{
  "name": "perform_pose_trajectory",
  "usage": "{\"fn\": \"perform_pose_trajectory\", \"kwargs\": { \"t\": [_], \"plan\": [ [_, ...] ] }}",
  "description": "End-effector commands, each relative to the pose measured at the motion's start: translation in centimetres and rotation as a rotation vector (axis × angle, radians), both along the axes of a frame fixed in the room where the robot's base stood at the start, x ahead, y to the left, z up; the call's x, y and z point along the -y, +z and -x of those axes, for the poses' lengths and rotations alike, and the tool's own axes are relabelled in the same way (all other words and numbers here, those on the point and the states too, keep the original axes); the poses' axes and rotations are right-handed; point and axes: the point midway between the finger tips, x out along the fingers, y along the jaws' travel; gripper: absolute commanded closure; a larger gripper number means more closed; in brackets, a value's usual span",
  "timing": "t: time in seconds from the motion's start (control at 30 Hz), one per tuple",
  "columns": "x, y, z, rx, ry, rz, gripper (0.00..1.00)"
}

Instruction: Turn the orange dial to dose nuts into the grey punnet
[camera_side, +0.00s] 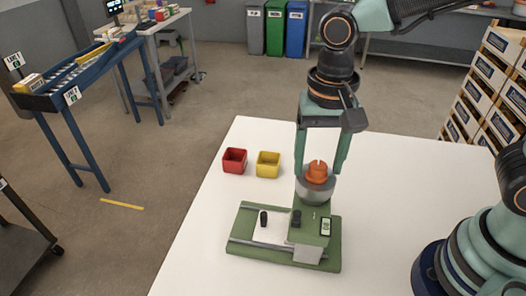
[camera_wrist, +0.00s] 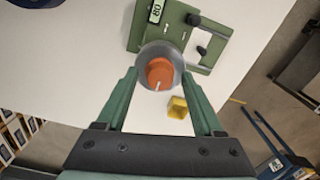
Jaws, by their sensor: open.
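The orange dial (camera_side: 317,173) sits on top of a round grey hopper (camera_side: 315,191) on a green machine (camera_side: 325,226). It also shows in the wrist view (camera_wrist: 160,71), with a small pale mark on its edge. My gripper (camera_side: 320,174) points down, open, with one finger on each side of the dial. In the wrist view my gripper (camera_wrist: 161,74) spans the grey hopper, and gaps show between the fingers and the dial. I cannot pick out a grey punnet or any nuts in either view.
A red box (camera_side: 235,161) and a yellow box (camera_side: 268,164) stand on the white table (camera_side: 410,170), behind and left of the machine. The machine has black knobs (camera_side: 264,218), a pale plate and a small display (camera_side: 325,227). The table right of the machine is clear.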

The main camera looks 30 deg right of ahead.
Motion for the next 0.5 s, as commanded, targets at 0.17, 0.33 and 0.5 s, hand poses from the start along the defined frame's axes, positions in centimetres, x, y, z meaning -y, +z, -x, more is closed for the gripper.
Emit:
{"fn": "perform_pose_trajectory", "kwargs": {
  "t": [0.17, 0.33, 0.5],
  "plan": [
    [0.0, 1.0, 0.0, 0.002, 0.000, -0.001, 0.31],
    [-0.1, 4.0, -0.1, 0.006, 0.000, -0.003, 0.31],
    [0.0, 7.5, -0.1, 0.005, 0.000, -0.003, 0.31]
  ]
}}
